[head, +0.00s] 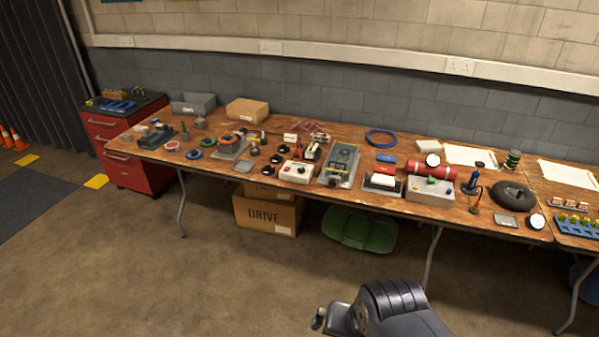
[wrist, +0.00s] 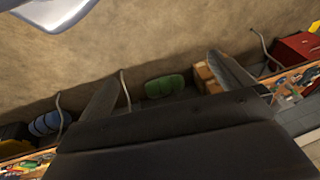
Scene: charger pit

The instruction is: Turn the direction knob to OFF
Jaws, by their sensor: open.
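The direction knob cannot be told apart for sure at this distance. A cream control box (head: 297,172) with small dark and red parts on top sits near the table's front edge. A grey-green unit (head: 340,165) with a yellowish-edged top stands to its right. No labels on either can be read. My gripper (wrist: 165,66) is open and empty in the wrist view, its two dark fingers spread apart over the view of the floor. In the head view, part of my arm shows at the bottom, well in front of the table and touching nothing there.
The long wooden table (head: 160,157) is crowded with tools and parts. A red drawer cabinet (head: 127,170) stands at its left end. Cardboard boxes (head: 266,215) and a green bin (head: 358,228) lie beneath it. The floor (head: 190,285) in front is clear.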

